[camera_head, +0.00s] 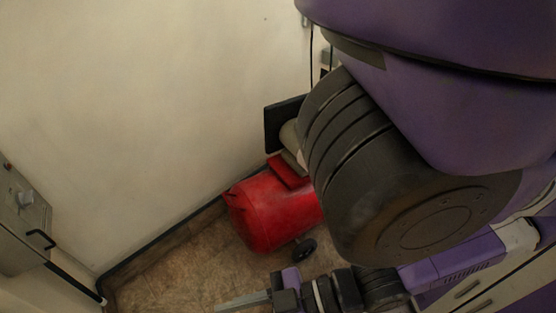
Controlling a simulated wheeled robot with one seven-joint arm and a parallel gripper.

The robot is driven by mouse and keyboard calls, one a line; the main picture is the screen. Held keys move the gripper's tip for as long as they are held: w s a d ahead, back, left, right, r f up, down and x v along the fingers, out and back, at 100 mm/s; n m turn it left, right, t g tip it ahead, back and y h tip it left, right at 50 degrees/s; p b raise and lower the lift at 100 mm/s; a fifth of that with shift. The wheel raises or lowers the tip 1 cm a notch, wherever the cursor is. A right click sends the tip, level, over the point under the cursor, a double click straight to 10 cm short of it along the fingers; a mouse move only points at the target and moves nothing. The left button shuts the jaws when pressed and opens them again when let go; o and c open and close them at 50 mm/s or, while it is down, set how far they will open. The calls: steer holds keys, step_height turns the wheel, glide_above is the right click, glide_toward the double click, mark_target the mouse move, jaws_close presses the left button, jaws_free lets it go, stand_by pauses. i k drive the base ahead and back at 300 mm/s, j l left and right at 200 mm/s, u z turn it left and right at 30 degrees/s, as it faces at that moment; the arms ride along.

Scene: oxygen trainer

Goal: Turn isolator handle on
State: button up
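A grey metal panel box (22,240) is on the wall at the far left, cut off by the picture's edge. It carries a light round knob (25,198) and a black bent handle (40,239). I cannot tell for sure which of these is the isolator handle, nor its on or off position. My gripper (240,303) is low in the middle, at the bottom edge, with a grey finger pointing left. It is well to the right of the panel and apart from it. Its opening and any second finger are not clear.
A red tank (268,210) with a black wheel (304,251) stands on the brown floor by the wall, beyond my gripper. My own arm covers the right side. Drawers (470,293) show at lower right. A pipe (78,284) runs below the panel. Floor between panel and tank is clear.

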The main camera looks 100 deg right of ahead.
mark_target(23, 200)
steer(key=k+z, duration=0.1)
steer(key=z, duration=0.75)
steer(key=k+l+z, duration=0.1)
steer(key=z, duration=0.3)
steer(key=j+z, duration=0.45)
steer(key=z, duration=0.2)
steer(key=k+j+z, duration=0.1)
steer(key=z, duration=0.25)
steer(key=j+u, duration=0.15)
steer(key=u, duration=1.3)
